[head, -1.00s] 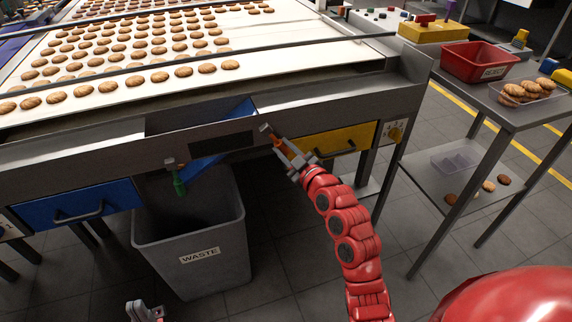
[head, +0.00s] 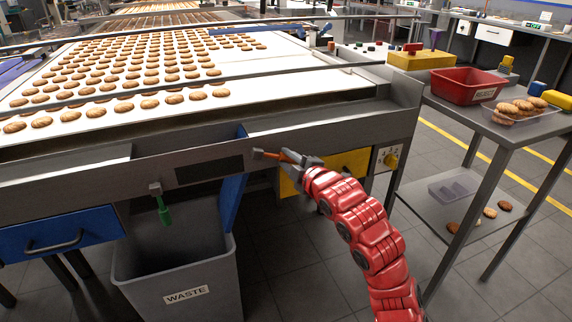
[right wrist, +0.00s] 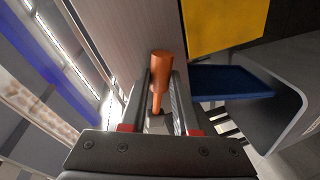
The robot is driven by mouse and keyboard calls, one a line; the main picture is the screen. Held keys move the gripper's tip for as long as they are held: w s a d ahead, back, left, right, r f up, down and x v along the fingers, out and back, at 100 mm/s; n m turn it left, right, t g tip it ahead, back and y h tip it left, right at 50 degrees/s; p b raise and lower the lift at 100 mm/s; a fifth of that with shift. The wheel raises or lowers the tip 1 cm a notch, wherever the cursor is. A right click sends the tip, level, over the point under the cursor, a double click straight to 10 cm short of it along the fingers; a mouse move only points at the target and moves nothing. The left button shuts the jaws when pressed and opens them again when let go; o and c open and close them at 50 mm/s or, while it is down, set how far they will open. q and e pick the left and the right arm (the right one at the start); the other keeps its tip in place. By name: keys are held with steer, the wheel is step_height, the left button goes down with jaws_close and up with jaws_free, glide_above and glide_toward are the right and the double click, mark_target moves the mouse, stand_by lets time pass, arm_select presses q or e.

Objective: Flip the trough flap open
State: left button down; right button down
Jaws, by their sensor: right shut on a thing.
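The blue trough flap (head: 232,198) hangs steeply below the machine's front rail, above the right side of the waste bin. A blue panel, likely the flap, shows in the right wrist view (right wrist: 230,82). My right gripper (head: 296,159) is at the front rail, right of the flap. It is shut on an orange handle (head: 272,155), which stands between its fingers in the right wrist view (right wrist: 161,78). A green handle (head: 163,211) hangs from a grey bracket on the rail, left of the flap. My left gripper is not in view.
The grey waste bin (head: 185,295) stands under the machine. A blue drawer (head: 60,236) is at left and a yellow panel (head: 345,163) behind my right gripper. A steel side table (head: 540,122) with a red bin (head: 467,85) stands at right.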

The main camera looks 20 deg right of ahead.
steer(key=shift+r, duration=0.1)
stand_by(0.4)
steer(key=c, duration=0.7)
jaws_free()
steer(key=shift+o, duration=0.2)
steer(key=shift+d, duration=0.1)
steer(key=shift+s+d+r+p, duration=0.1)
steer(key=shift+s+r+p, duration=0.05)
steer(key=shift+s+p, duration=0.2)
steer(key=p+v, duration=1.6)
steer(key=p, duration=0.2)
steer(key=shift+s, duration=0.3)
